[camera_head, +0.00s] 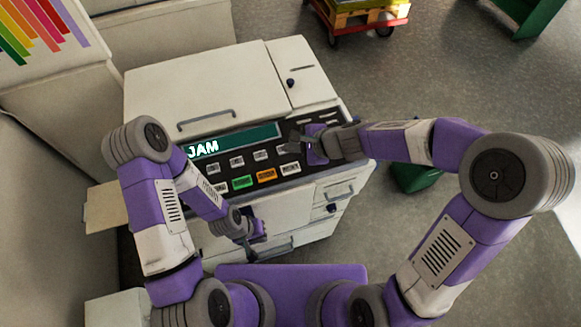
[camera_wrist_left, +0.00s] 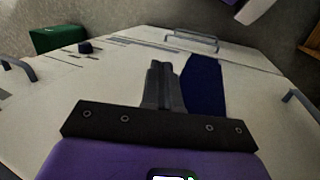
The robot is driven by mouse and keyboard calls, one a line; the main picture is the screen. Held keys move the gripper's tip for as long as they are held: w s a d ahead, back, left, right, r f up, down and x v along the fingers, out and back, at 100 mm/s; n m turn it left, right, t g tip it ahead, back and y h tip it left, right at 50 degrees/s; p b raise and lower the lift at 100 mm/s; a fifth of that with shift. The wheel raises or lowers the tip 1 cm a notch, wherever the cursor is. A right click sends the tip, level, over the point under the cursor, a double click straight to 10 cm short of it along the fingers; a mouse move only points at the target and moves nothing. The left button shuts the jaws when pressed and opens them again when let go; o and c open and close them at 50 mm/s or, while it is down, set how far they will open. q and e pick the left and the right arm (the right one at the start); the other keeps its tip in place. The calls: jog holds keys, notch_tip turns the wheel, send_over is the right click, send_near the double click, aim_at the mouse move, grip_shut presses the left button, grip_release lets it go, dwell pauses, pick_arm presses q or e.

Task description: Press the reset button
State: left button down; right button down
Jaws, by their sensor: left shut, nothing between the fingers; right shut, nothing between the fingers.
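A white copier (camera_head: 200,85) has a dark control panel with a teal screen (camera_head: 245,139) reading "JAM". Several grey buttons, a green button (camera_head: 243,183) and an orange button (camera_head: 266,175) sit below the screen. Their labels are too small to read, so I cannot tell which is the reset button. My right gripper (camera_head: 286,148) is shut and empty over the panel's right part, hiding some of it; contact cannot be told. My left gripper (camera_head: 262,236) is shut and empty, low by the copier's front. In the left wrist view its shut fingers (camera_wrist_left: 163,85) point at white copier surfaces.
Drawers with handles (camera_head: 280,245) are at the copier's lower front. A green bin (camera_head: 415,178) stands on the floor to the right, partly behind my right arm. A wheeled cart (camera_head: 360,20) is at the back. A grey wall or panel fills the left.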

aim_at(293, 170)
jog(key=shift+f+b, duration=3.8)
jog(key=shift+f, duration=0.3)
jog(key=shift+f, duration=0.1)
jog(key=shift+f+b, duration=0.35)
jog(key=shift+b, duration=0.1)
jog(key=shift+f+b, duration=0.35)
jog(key=shift+b, duration=0.05)
jog(key=shift+r, duration=0.1)
jog(key=shift+r+p, duration=0.7)
jog(key=shift+p, duration=0.05)
notch_tip(293, 170, up, 5)
jog(key=p, duration=0.4)
jog(key=shift+r+p, duration=0.1)
jog(key=shift+p, duration=0.3)
